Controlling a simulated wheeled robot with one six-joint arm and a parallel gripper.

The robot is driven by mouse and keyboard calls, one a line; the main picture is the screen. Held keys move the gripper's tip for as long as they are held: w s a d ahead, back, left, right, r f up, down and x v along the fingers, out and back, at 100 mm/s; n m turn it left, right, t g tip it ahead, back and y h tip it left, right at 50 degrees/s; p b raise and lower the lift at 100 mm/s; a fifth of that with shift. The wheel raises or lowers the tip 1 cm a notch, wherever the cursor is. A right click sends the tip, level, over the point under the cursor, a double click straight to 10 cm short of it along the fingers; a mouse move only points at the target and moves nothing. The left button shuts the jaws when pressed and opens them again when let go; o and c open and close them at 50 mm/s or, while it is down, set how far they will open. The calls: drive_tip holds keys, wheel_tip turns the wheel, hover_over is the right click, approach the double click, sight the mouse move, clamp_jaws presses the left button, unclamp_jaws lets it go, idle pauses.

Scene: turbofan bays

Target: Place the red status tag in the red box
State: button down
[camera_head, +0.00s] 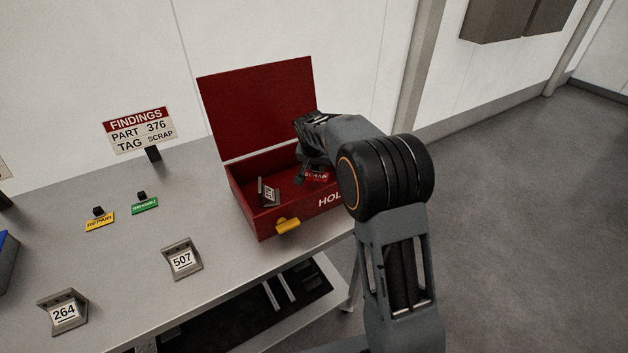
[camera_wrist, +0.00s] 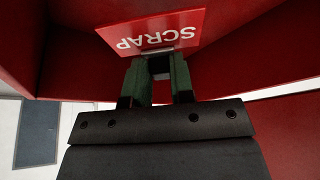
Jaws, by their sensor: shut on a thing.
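The red status tag (camera_wrist: 160,36), marked SCRAP, is between the fingertips of my gripper (camera_wrist: 158,72) in the wrist view. My gripper is shut on it. In the head view the tag (camera_head: 316,176) is inside the opening of the red box (camera_head: 300,214), toward its right side, with my gripper (camera_head: 303,172) above it. Whether the tag touches the box floor I cannot tell. The box lid stands open at the back. A bracket-like part with a number label (camera_head: 268,193) sits in the left of the box.
A yellow REPAIR tag (camera_head: 99,222) and a green tag (camera_head: 145,206) lie on the grey bench (camera_head: 215,215). Brackets marked 507 (camera_head: 182,259) and 264 (camera_head: 64,312) stand nearer. A findings sign (camera_head: 139,130) reads part 376, tag scrap. A yellow latch (camera_head: 287,226) is on the box front.

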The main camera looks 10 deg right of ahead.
sight(316, 174)
drive_tip(key=shift+f, duration=2.7)
drive_tip(key=shift+f, duration=0.2)
drive_tip(key=c, duration=1)
unclamp_jaws()
drive_tip(key=shift+r, duration=0.1)
